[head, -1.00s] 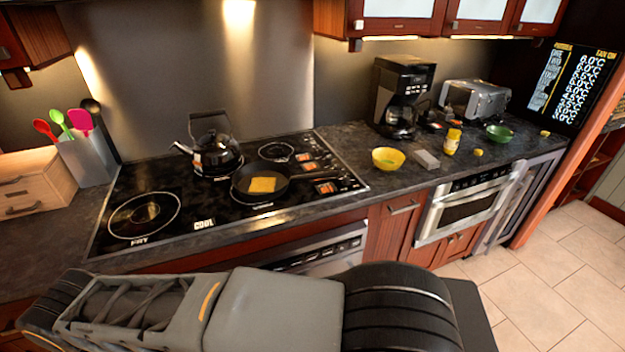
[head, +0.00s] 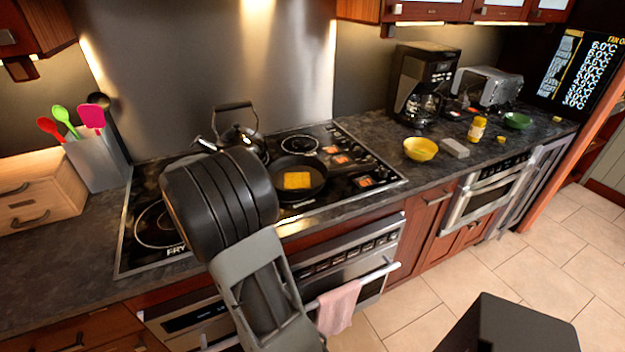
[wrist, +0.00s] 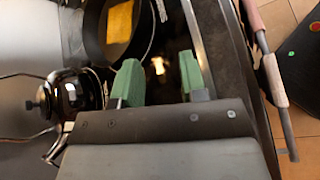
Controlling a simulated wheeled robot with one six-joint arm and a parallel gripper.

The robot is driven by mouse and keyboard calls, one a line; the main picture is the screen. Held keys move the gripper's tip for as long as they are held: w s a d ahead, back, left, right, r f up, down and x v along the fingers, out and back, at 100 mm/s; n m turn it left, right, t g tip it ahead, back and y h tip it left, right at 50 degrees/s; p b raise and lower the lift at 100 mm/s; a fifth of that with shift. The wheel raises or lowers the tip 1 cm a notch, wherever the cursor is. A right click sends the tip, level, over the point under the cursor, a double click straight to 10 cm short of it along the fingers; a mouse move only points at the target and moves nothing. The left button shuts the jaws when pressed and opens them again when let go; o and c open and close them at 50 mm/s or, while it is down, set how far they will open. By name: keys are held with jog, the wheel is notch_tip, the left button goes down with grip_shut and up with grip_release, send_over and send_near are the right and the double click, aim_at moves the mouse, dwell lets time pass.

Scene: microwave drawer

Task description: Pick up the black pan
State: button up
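The black pan (head: 316,186) sits on the stovetop, with a yellow square piece (head: 297,181) lying in it. In the wrist view the pan (wrist: 92,46) is at the upper left, with the yellow piece (wrist: 119,22) inside. My gripper (wrist: 160,80) has two green fingertips spread apart with nothing between them, above the dark stovetop and beside the pan. In the head view my dark arm hides the fingers and part of the stove.
A kettle (head: 238,128) stands behind the pan; it also shows in the wrist view (wrist: 72,95). A pink towel (head: 338,308) hangs on the oven handle. A yellow bowl (head: 420,149), a grey block (head: 455,148) and a coffee maker (head: 424,84) stand right of the stove.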

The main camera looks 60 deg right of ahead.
jog(key=shift+n+g+h, duration=0.6)
jog(key=shift+h, duration=0.3)
jog(key=d, duration=0.2)
jog(key=d+f, duration=0.1)
jog(key=d, duration=0.2)
jog(key=shift+d, duration=0.1)
jog(key=x, duration=0.6)
jog(key=shift+s+d+f+p, duration=0.1)
jog(key=shift+d+f+p, duration=0.05)
jog(key=shift+d+p, duration=0.15)
jog(key=shift+p+x, duration=0.65)
jog(key=shift+x, duration=2.5)
jog(key=shift+f, duration=0.1)
jog(key=shift+c, duration=0.4)
jog(key=shift+a, duration=0.1)
grip_shut()
